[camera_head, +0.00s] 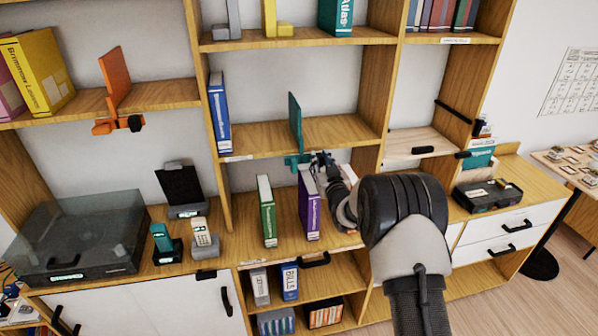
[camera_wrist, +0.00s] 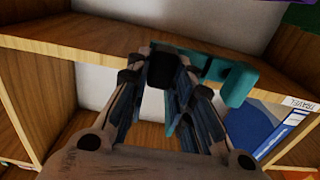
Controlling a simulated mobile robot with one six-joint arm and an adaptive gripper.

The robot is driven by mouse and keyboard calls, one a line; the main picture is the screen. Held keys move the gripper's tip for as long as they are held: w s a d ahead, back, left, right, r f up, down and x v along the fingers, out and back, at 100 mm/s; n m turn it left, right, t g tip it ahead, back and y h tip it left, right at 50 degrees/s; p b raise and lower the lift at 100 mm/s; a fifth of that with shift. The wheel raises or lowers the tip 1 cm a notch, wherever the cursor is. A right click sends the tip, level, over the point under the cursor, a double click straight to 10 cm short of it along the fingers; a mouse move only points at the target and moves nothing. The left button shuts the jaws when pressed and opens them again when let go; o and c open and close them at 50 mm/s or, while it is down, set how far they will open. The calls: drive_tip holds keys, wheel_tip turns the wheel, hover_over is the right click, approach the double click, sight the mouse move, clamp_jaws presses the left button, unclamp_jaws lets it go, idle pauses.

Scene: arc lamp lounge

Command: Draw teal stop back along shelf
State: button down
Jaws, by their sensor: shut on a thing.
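The teal stop (camera_head: 295,120) stands upright on the middle shelf (camera_head: 345,130), its plate above the board and its clamp at the front edge. My gripper (camera_head: 318,160) is at the clamp, just below the shelf's front edge, reaching in from the right. In the wrist view the gripper (camera_wrist: 162,72) is shut on part of the teal stop (camera_wrist: 238,85), whose clamp shows beside and behind the fingers. The fingers hide where exactly they grip. The stop's upright plate is mostly out of the wrist view.
A blue book (camera_head: 219,112) stands at the shelf's left end, with bare board between it and the stop. A green book (camera_head: 267,210) and a purple book (camera_head: 308,205) stand below. An orange stop (camera_head: 115,80) is on the left shelf.

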drive_tip(key=w+d+b, duration=0.1)
drive_tip(key=w+d, duration=0.1)
drive_tip(key=d, duration=0.4)
drive_tip(key=shift+d, duration=0.3)
drive_tip(key=c, duration=1.4)
unclamp_jaws()
drive_tip(key=v, duration=1.2)
drive_tip(key=shift+r, duration=0.2)
